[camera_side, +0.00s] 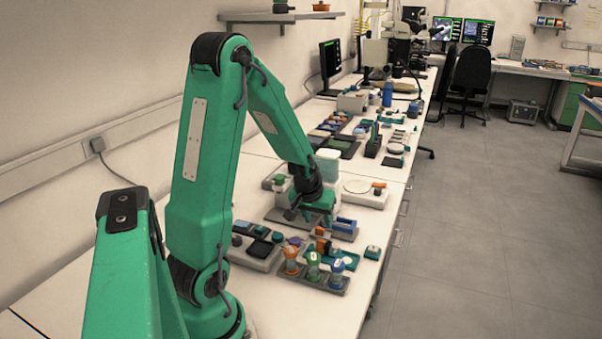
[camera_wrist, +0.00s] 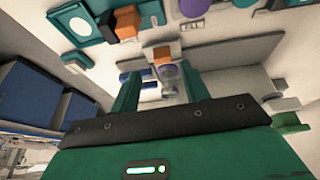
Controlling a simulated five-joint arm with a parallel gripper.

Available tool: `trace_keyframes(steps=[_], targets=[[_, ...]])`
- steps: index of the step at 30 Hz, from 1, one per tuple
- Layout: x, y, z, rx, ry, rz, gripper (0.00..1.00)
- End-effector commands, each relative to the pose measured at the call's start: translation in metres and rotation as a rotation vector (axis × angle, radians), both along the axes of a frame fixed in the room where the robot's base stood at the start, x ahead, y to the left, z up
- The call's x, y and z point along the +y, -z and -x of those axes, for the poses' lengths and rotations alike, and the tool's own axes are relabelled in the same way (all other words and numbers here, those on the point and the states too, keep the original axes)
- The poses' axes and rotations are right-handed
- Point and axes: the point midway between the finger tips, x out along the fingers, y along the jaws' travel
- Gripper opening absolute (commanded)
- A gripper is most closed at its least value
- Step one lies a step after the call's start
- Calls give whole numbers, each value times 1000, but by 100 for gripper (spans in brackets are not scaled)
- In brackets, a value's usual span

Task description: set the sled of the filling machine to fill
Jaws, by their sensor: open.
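My gripper (camera_side: 318,219) points down over the bench, close to a white machine body with a pale green top (camera_side: 328,163), which I take to be the filling machine. In the wrist view the two green fingers (camera_wrist: 160,90) stand apart with nothing clearly held. The arm hides part of the machine in the side view.
A rack with orange, green and blue vials (camera_side: 313,268) stands in front of my gripper. A round white plate (camera_side: 365,190) is behind. The bench's right edge is near.

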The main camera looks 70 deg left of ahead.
Motion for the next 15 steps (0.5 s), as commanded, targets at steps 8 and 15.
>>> trace_keyframes(steps=[8, 15], targets=[[7, 25, -7, 3, -2, 0, 45], [11, 38, -11, 2, -2, -1, 45]])
